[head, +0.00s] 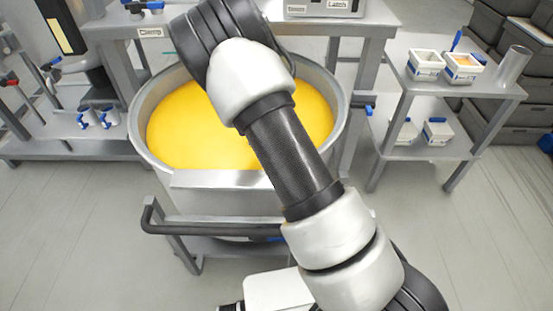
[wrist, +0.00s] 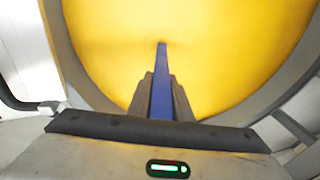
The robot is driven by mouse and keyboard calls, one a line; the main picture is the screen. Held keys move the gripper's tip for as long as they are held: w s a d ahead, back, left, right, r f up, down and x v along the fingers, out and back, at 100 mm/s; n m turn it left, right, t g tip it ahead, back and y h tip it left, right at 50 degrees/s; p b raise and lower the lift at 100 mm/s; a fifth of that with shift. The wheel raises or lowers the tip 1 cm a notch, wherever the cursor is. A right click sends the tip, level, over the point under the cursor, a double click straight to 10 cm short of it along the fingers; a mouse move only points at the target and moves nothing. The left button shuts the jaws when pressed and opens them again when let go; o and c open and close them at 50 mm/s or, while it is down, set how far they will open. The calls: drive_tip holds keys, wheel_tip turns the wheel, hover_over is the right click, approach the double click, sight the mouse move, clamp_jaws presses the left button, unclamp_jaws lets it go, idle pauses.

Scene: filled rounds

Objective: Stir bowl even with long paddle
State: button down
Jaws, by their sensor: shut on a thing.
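A large grey metal bowl (head: 139,122) stands in front of me, filled with a smooth yellow mass (head: 185,128). In the wrist view the bowl's rim (wrist: 62,58) curves around the yellow mass (wrist: 215,40). My gripper (wrist: 161,88) is shut on a blue bar, the handle of the paddle (wrist: 161,75). The paddle points away from the wrist over the yellow mass, and its far end meets or overlaps the yellow; I cannot tell how deep it goes. In the head view my arm hides the gripper, the paddle and part of the bowl.
A bench with a "Clamp" label (head: 151,32) stands behind the bowl. A bar handle (head: 215,228) juts from the bowl's front. A shelf cart (head: 470,86) with small white tubs (head: 425,64) is at right; a low shelf (head: 60,146) is at left.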

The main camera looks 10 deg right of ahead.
drive_tip(key=s+d+b, duration=0.1)
drive_tip(key=d, duration=0.8)
drive_tip(key=shift+s, duration=0.4)
drive_tip(key=shift+r, duration=0.1)
wheel_tip(320, 180, up, 27)
drive_tip(key=p, duration=1.5)
